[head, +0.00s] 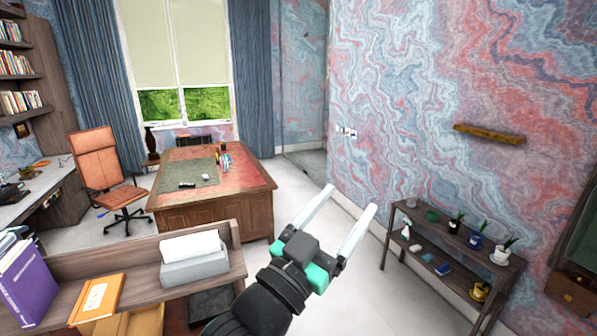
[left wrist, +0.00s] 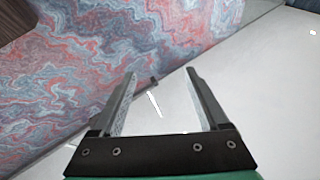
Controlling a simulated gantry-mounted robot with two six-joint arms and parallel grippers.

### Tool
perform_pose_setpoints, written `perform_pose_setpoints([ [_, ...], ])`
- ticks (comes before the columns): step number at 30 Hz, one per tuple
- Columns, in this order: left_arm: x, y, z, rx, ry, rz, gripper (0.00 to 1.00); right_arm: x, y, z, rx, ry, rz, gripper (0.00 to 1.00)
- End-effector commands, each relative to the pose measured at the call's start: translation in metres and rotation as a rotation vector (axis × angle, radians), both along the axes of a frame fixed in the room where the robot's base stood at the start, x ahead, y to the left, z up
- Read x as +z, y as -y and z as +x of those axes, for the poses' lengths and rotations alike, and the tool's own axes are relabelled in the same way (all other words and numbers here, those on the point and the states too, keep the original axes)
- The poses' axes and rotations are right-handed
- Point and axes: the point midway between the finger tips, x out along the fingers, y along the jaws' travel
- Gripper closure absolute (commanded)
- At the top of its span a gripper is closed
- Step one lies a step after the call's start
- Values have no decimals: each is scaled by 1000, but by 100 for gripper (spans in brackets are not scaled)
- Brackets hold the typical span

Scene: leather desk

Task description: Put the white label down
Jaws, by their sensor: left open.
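My left gripper (head: 350,198) is open, with its two pale fingers spread and pointing up and away over the floor in the head view. In the left wrist view the open gripper (left wrist: 161,73) has nothing held between its fingers. A thin white streak (left wrist: 154,103) shows between the fingers, against the wall and floor; I cannot tell what it is. I cannot make out the white label for certain in either view. My right gripper is not in view.
A wooden shelf unit (head: 455,252) with small plants stands against the marbled wall at right. A leather-topped desk (head: 250,183) stands behind. At lower left are a grey box with paper (head: 195,268), an orange book (head: 97,298) and a purple book (head: 28,285). The pale floor is clear.

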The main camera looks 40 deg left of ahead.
Motion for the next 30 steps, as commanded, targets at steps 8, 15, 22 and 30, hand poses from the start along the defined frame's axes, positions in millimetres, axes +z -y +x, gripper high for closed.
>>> perform_pose_setpoints([
  [8, 133, 36, -133, -160, 444, -127, 22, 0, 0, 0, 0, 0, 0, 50],
  [15, 139, 37, -142, -170, 468, -135, 22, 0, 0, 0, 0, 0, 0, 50],
  [22, 139, 37, -141, -169, 466, -134, 40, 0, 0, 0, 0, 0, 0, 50],
  [30, 129, 38, -121, -144, 411, -100, 89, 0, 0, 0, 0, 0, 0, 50],
])
